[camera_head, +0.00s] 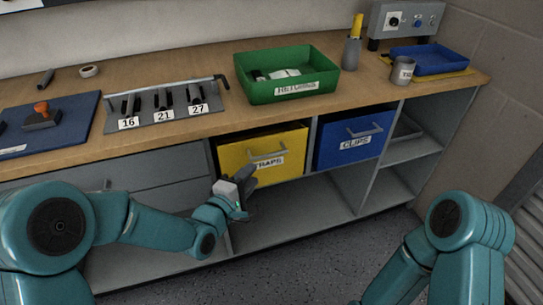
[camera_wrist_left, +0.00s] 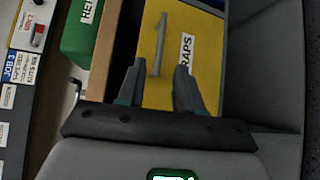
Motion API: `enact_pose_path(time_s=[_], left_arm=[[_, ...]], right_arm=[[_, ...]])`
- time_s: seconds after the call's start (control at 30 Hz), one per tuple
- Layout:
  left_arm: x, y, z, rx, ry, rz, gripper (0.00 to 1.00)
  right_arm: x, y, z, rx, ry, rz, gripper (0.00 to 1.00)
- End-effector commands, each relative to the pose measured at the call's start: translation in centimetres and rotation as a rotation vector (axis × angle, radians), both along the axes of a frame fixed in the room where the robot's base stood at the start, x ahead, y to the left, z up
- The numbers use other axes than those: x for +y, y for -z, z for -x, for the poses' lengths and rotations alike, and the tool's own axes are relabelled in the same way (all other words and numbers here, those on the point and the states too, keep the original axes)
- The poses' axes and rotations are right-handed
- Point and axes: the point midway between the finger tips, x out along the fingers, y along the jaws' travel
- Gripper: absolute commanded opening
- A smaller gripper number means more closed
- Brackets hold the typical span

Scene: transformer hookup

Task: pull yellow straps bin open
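The yellow straps bin (camera_head: 285,143) sits in a cubby under the bench top, its front face near the shelf edge. It has a grey bar handle (camera_head: 267,157) and a "STRAPS" label, partly hidden by my gripper. My left gripper (camera_head: 248,178) is just in front of the bin's lower left face. In the left wrist view the yellow bin front (camera_wrist_left: 205,65) fills the middle, with its handle (camera_wrist_left: 160,45) beyond the fingers. The left gripper (camera_wrist_left: 155,75) is open, its two fingers apart with nothing between them. My right arm shows at lower right, but its gripper is out of view.
A blue clips bin (camera_head: 350,140) sits right of the yellow one. A green returns tray (camera_head: 290,90) stands on the bench above. Empty shelf space (camera_head: 300,205) lies below the bins. Grey drawers (camera_head: 150,165) are to the left. Tools and a blue tray (camera_head: 428,58) are on the bench.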

Motion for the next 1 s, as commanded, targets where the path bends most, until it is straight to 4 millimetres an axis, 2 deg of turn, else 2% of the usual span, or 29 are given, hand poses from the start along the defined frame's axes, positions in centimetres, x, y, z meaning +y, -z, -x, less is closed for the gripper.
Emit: enact_pose_path(time_s=[0.2, 0.43, 0.63, 0.93, 1.0], left_arm=[[-2.9, 0.9, -4.8, 0.000, 0.004, 0.001, 0.35], [-5.0, 1.5, -8.6, 0.001, 0.004, 0.001, 0.35], [-5.6, 1.6, -10.0, 0.001, 0.003, 0.001, 0.35], [-5.7, 1.6, -10.2, 0.001, 0.003, 0.001, 0.35], [-5.7, 1.6, -10.1, 0.001, 0.003, 0.001, 0.13]], right_arm=[[0.0, 0.4, 0.0, 0.000, 0.000, 0.000, 0.43], [0.0, 0.6, 0.0, 0.000, 0.000, 0.000, 0.43], [0.0, 0.7, 0.0, 0.000, 0.000, 0.000, 0.43], [0.0, 0.7, 0.0, 0.000, 0.000, 0.000, 0.43], [0.0, 0.7, 0.0, 0.000, 0.000, 0.000, 0.43]])
